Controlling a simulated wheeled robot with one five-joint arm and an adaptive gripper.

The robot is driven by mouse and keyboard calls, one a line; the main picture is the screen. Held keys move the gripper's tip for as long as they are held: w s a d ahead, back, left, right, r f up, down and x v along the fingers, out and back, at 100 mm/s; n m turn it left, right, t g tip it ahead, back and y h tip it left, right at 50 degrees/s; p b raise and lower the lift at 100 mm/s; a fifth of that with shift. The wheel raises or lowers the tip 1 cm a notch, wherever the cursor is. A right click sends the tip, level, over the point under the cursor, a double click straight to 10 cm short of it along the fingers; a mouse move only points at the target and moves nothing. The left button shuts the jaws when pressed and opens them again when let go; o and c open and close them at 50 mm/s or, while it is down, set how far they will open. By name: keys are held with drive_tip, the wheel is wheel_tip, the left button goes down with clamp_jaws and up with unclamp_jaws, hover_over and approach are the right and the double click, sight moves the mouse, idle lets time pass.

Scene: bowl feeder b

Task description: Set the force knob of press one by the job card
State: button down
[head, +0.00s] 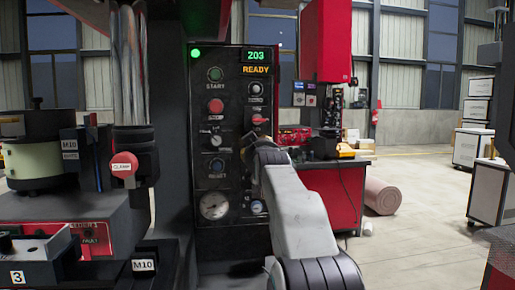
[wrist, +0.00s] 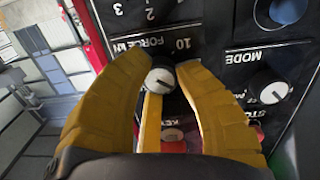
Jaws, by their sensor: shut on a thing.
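The force knob (wrist: 160,80) is a small round knob with a white face and a dark pointer line, below the "FORCE kN" label in the wrist view. A "10" shows beside it; the rest of its scale is partly hidden. My gripper (wrist: 163,69) is shut on this knob, with a yellow finger on either side. In the head view my gripper (head: 264,143) reaches the right column of the dark press panel (head: 236,165) and hides the force knob. The panel display (head: 256,56) reads 203 above READY. I cannot make out a job card.
The mode knob (wrist: 273,92) and a red key switch (wrist: 172,135) sit close to my fingers. A start button (head: 215,73) and a gauge (head: 214,205) are on the panel. A red clamp button (head: 123,163) stands left. Open floor lies right.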

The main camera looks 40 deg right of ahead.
drive_tip(key=shift+a+r+m, duration=0.1)
drive_tip(key=shift+r+m, duration=0.2)
drive_tip(key=shift+m, duration=0.2)
drive_tip(key=c, duration=1.4)
unclamp_jaws()
drive_tip(key=shift+o, duration=1.2)
drive_tip(key=shift+w+f, duration=0.1)
drive_tip(key=shift+f, duration=0.05)
drive_tip(key=v, duration=1.2)
